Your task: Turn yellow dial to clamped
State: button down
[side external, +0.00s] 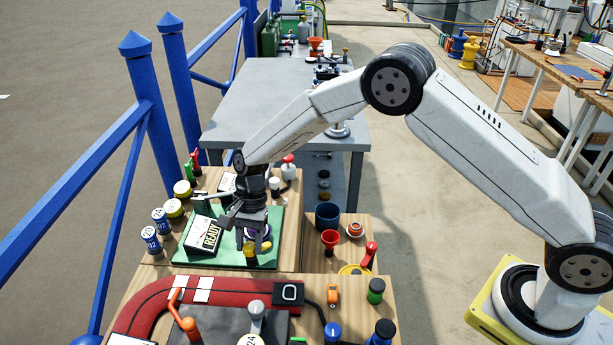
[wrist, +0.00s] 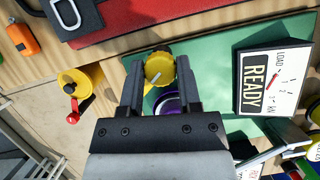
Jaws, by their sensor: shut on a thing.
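The yellow dial (side external: 251,250) stands on the green board near its front edge. In the wrist view the yellow dial (wrist: 159,68) has a pale pointer line on its round top and sits between my two fingers. My gripper (side external: 246,238) points down over the board and is shut on the dial; it also shows in the wrist view (wrist: 159,75). A tilted white panel (side external: 204,237) reading READY stands left of the dial. In the wrist view the READY panel (wrist: 271,80) also shows a LOAD scale with a red needle. I see no "clamped" mark.
A purple ring-shaped part (wrist: 168,102) lies close behind the dial. A yellow crank with a red knob (wrist: 74,88) is beside the board. A red curved track (side external: 160,300) lies in front.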

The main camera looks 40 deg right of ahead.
jog(key=n+h, duration=0.1)
jog(key=n, duration=0.2)
jog(key=n+g, duration=0.1)
jog(key=n, duration=0.1)
jog(key=shift+w+n+h, duration=0.1)
jog(key=shift+n+h, duration=0.3)
jog(key=n+h, duration=0.1)
jog(key=n, duration=0.3)
jog(key=shift+a+n+g+h, duration=0.15)
jog(key=shift+n+g+h, duration=0.15)
jog(key=shift+n+h, duration=0.1)
jog(key=shift+c, duration=1.4)
grip_release()
jog(key=shift+r, duration=0.1)
jog(key=v, duration=0.7)
jog(key=shift+w+r, duration=0.2)
jog(key=shift+r, duration=0.1)
